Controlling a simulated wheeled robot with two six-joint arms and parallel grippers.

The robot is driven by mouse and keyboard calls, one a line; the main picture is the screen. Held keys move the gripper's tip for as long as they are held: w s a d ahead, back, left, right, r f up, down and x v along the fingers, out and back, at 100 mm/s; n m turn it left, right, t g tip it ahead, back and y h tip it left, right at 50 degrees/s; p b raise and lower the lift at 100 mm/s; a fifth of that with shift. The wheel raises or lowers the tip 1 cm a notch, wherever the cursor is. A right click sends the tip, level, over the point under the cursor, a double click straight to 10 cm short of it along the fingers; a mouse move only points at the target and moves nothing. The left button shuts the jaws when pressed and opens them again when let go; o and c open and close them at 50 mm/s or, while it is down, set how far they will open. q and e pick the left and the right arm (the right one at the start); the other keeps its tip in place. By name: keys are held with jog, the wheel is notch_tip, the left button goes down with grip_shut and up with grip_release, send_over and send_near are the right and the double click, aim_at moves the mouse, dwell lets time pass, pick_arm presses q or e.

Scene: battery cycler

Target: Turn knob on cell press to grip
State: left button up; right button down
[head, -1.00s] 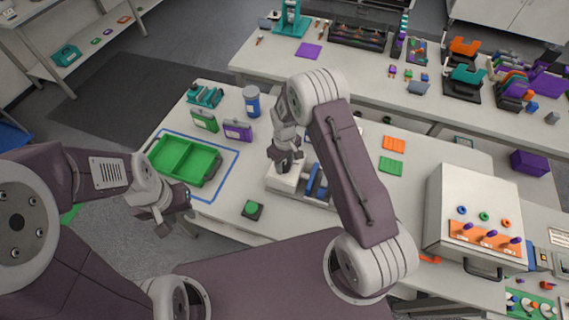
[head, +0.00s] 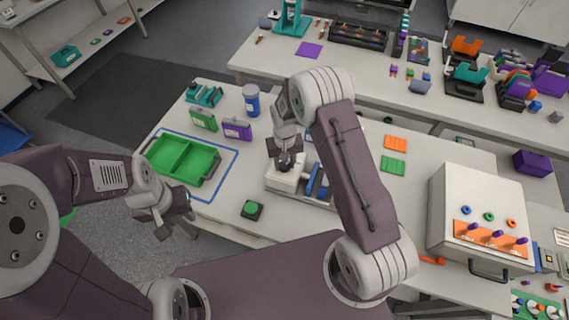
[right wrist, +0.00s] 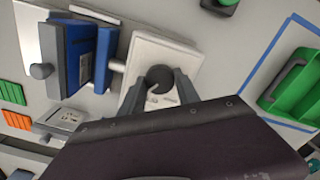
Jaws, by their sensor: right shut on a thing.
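The cell press is a white block (head: 280,185) with blue and grey parts (head: 316,184) beside it, on the table in front of me. In the right wrist view the white block (right wrist: 178,50) carries a round dark knob (right wrist: 160,76) with a light mark. My right gripper (head: 285,163) points down over the block. In the right wrist view its fingers (right wrist: 160,93) lie on both sides of the knob and are shut on it. The far side of the knob is partly hidden. My left gripper (head: 170,216) hangs empty off the table's front left; its jaw gap is unclear.
A green tray (head: 211,178) lies inside a blue outline at left. A green button (head: 252,209) sits in front of the press. Green (head: 204,119) and purple (head: 237,129) boxes and a blue jar (head: 251,100) stand behind. A white control box (head: 478,210) is at right.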

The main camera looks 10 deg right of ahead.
jog(key=shift+m, duration=0.5)
jog(key=c, duration=0.9)
grip_release()
jog(key=shift+s, duration=0.1)
